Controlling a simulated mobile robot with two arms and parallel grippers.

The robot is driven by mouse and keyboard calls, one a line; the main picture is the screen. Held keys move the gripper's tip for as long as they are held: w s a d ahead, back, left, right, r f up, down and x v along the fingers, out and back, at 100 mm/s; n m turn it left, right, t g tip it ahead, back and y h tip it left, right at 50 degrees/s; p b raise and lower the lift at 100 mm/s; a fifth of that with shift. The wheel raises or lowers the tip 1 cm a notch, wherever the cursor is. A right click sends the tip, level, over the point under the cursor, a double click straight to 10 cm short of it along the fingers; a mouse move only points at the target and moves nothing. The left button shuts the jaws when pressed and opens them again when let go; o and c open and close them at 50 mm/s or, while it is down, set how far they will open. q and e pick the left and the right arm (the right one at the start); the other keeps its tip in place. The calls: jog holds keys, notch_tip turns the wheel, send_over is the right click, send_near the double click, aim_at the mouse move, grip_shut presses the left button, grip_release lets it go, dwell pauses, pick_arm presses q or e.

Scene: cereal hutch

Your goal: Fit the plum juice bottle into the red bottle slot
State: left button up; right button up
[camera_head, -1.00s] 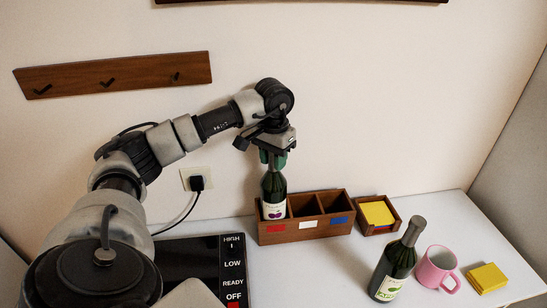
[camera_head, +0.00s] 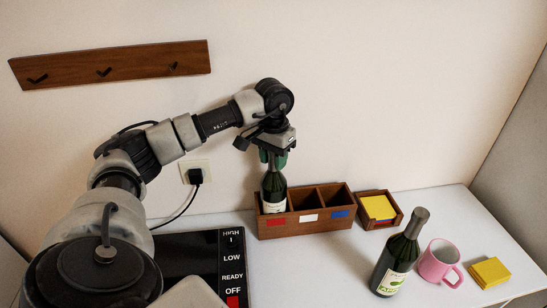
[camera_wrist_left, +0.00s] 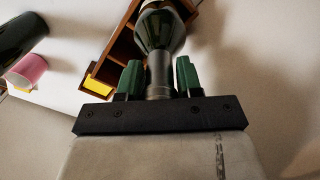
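The plum juice bottle (camera_head: 273,186) is dark green with a pale label. It stands upright in the left compartment of the wooden rack (camera_head: 308,228), above the red mark (camera_head: 276,222). Its lower end is hidden behind the rack's front wall, so I cannot tell if it touches the floor. My left gripper (camera_head: 273,158) points down over it, its green fingers on either side of the neck. The left wrist view also shows the neck (camera_wrist_left: 160,72) between the fingers (camera_wrist_left: 160,80), with no clear gap. My right gripper is not in view.
The white-marked and blue-marked compartments are empty. To the right are a tray of yellow pieces (camera_head: 379,208), a green-labelled bottle (camera_head: 399,258), a pink mug (camera_head: 438,263) and yellow squares (camera_head: 490,272). A black hotplate (camera_head: 201,262) lies left, with a plug (camera_head: 195,176) above.

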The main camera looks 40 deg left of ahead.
pick_arm(q)
jog(key=o, duration=0.4)
jog(key=shift+s+r, duration=0.1)
jog(key=shift+o, duration=0.2)
notch_tip(320, 180, up, 9)
jog(key=shift+r+b, duration=0.15)
jog(key=shift+b, duration=0.4)
jog(key=shift+r, duration=0.75)
